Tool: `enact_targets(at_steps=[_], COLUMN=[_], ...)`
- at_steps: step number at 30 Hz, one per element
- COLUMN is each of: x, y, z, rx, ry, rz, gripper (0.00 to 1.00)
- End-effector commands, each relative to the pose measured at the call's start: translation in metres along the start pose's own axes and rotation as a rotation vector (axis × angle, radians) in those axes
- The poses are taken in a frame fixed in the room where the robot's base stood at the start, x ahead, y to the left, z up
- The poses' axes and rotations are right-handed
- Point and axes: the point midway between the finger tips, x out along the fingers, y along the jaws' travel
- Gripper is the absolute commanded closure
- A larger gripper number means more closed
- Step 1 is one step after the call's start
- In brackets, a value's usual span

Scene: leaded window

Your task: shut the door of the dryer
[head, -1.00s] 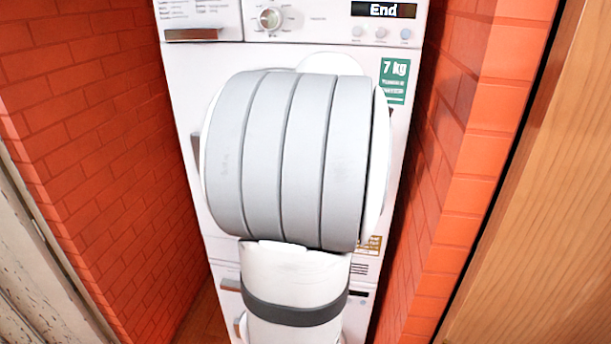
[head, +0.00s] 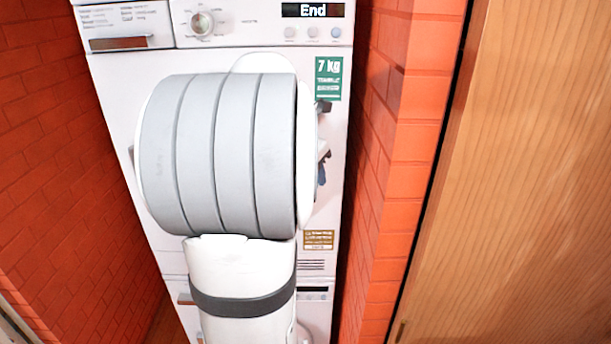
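The white dryer (head: 110,80) stands in front of me, with a control panel, a round knob and a display reading "End" along its top. My own large grey and white arm covers the middle of its front, so most of the door is hidden. I cannot tell how far open the door is. Small dark and bluish parts show just right of my arm against the dryer front; I cannot tell what they belong to. My gripper is not clearly seen and seems hidden behind my arm.
A red brick wall (head: 50,150) is on the left, and another brick wall (head: 405,170) is close on the dryer's right. A wooden panel (head: 520,180) fills the right side. A second white appliance front (head: 315,310) shows below. The niche is narrow.

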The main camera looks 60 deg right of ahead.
Motion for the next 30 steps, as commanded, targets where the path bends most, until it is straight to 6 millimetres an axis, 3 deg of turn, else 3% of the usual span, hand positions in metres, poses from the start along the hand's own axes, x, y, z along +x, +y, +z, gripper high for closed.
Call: enact_targets(at_steps=[5,18,30], x=[-0.006,-0.071,-0.079], y=[0.001,-0.002,-0.003], z=[-0.001,-0.001,-0.001], rx=[0.000,-0.001,-0.001], ry=[-0.001,-0.002,-0.001], rz=[0.001,0.003,0.001], gripper=[0.61,0.61,0.61])
